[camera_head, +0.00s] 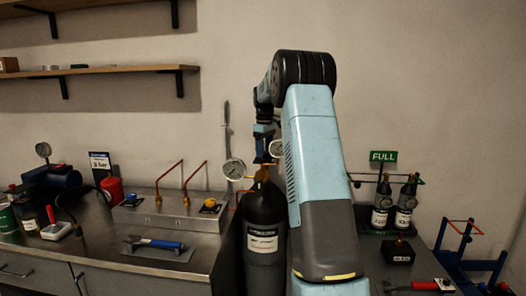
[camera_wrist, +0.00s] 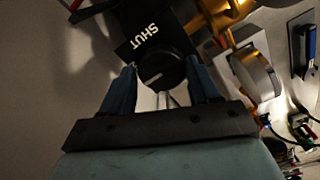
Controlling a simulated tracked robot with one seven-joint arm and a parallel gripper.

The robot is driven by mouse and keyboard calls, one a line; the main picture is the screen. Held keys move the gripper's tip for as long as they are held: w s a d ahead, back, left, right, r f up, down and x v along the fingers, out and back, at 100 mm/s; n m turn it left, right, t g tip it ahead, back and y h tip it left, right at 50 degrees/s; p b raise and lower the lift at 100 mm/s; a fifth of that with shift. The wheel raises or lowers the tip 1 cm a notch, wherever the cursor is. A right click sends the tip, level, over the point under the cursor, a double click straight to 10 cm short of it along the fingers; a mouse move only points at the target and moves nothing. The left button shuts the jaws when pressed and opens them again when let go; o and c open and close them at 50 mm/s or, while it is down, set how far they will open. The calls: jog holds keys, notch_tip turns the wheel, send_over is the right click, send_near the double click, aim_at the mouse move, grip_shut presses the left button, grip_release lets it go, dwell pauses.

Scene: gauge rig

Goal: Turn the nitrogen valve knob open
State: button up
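The valve knob (camera_wrist: 162,72) is round and black with a pale line on its face. A black plate (camera_wrist: 146,40) marked SHUT in white is beside it. In the wrist view my gripper (camera_wrist: 160,64) is open, with one blue finger on each side of the knob; I cannot tell whether they touch it. In the head view my gripper (camera_head: 264,152) is at the top of a dark cylinder (camera_head: 264,245) with a white label, by its brass fitting (camera_head: 262,173). The knob is hidden there.
A steel bench (camera_head: 100,255) with tools and a metal box with red pipes (camera_head: 170,212) stands left. Small bottles (camera_head: 382,205) under a FULL sign (camera_head: 383,156) stand right.

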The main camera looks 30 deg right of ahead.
aim_at(265, 152)
jog(key=o, duration=0.3)
notch_tip(265, 152, up, 14)
jog(key=shift+f, duration=0.2)
dwell(0.5)
dwell(0.4)
